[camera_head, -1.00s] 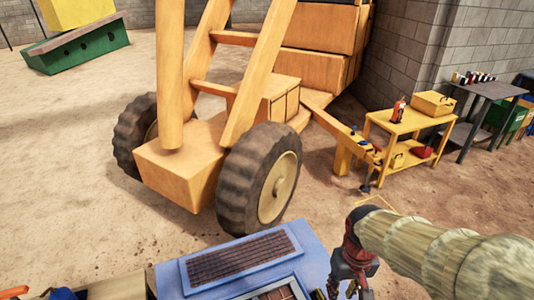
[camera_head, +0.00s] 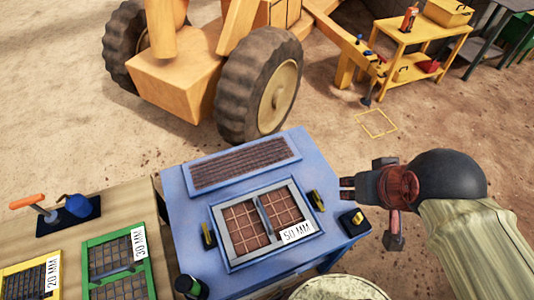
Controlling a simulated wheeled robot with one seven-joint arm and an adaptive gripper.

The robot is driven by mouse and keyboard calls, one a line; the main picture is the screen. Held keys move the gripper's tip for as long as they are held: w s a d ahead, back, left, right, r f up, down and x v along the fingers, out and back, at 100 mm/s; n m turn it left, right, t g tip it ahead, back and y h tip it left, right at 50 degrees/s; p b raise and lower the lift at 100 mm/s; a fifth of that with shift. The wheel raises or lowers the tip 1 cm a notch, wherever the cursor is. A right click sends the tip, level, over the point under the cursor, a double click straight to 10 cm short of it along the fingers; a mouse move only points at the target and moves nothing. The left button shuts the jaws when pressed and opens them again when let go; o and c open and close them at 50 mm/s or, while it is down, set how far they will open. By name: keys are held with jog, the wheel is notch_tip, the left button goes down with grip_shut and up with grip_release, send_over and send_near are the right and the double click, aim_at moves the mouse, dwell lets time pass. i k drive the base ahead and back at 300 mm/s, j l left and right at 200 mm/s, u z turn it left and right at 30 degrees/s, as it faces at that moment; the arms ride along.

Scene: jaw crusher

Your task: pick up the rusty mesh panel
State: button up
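The rusty mesh panel (camera_head: 244,226) lies in a recess on top of the blue stand (camera_head: 185,222). It has a grey frame, reddish-brown mesh in two halves, a dark handle bar across the middle and a "50 MM" label at its lower right. My gripper (camera_head: 347,188), dark with a red body, is to the right of the stand, near its right edge, apart from the panel. Nothing shows in it; whether its fingers are spread is unclear from this angle.
Yellow-black clamps (camera_head: 208,236) flank the panel; another (camera_head: 317,199) is at right. A long dark grille (camera_head: 243,163) lies behind. Green 30 MM (camera_head: 110,260) and yellow 20 MM (camera_head: 22,283) panels lie on the left bench. A wheeled yellow machine (camera_head: 185,75) stands behind.

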aim_at(306, 229)
jog(key=k+j+z, duration=0.4)
jog(key=k+j, duration=0.15)
jog(key=k, duration=0.2)
jog(key=k+j+z, duration=0.25)
jog(key=k, duration=0.15)
jog(key=j+z, duration=0.25)
jog(key=j, duration=0.35)
jog(key=j+z, duration=0.25)
jog(key=j, duration=0.35)
jog(key=k, duration=0.05)
